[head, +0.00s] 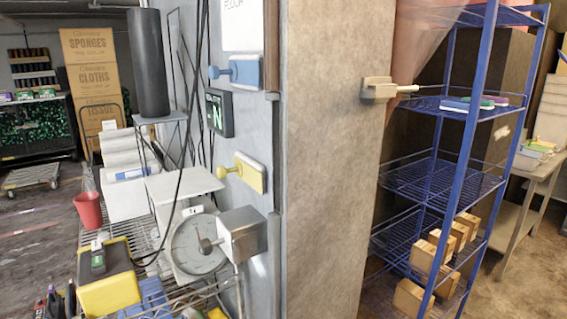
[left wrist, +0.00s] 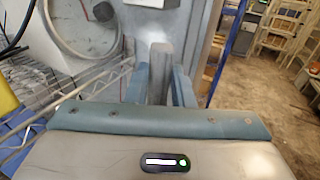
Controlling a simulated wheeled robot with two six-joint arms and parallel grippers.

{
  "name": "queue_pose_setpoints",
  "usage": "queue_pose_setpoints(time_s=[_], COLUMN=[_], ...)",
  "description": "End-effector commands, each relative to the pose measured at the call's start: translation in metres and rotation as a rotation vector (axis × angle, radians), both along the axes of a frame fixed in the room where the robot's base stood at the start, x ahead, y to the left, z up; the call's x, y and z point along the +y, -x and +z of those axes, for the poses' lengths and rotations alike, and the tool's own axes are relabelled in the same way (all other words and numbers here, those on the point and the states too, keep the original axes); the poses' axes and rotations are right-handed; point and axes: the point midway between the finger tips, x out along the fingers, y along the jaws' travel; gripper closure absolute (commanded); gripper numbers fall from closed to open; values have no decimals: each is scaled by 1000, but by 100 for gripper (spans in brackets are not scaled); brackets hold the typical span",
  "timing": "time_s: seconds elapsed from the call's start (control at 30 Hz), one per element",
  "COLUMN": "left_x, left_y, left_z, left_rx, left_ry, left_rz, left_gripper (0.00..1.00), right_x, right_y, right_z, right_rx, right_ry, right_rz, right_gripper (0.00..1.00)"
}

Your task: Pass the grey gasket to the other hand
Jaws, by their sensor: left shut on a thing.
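In the left wrist view, the two blue-grey fingers of my left gripper (left wrist: 160,88) are shut on an upright grey bar (left wrist: 161,62), which looks like the grey gasket. It stands up between the fingers, and its lower part is hidden behind the gripper body. I cannot make out the gasket or either gripper in the head view. My right gripper shows in neither view.
A dial scale (head: 194,246) stands on a wire shelf (head: 173,301) at left, beside a metal box (head: 243,235) on the wall. A thick grey wall panel (head: 325,150) fills the middle. A blue rack (head: 470,120) with wooden blocks (head: 423,256) stands right.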

Motion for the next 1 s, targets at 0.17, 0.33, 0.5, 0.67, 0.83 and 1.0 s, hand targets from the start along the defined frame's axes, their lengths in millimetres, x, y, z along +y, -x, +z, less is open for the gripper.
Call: queue_pose_setpoints(time_s=[0.17, 0.33, 0.5, 0.67, 0.83, 1.0], left_x=[1, 0, -14, -44, -80, -110], left_y=[10, 11, 10, 10, 9, 9], left_z=[-16, -17, -7, 13, 34, 52], left_rx=[0, -2, -2, -6, -7, -6], left_ry=[2, 1, 3, 5, 6, 5], left_rz=[29, 29, -40, -194, -375, -533], left_gripper=[100, 100, 100, 100, 100, 100], right_x=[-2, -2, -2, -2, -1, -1], right_y=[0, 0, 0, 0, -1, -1], right_z=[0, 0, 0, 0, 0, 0], right_rx=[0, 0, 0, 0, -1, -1], right_ry=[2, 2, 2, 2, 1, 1], right_rz=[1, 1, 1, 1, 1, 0], right_gripper=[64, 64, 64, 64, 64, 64])
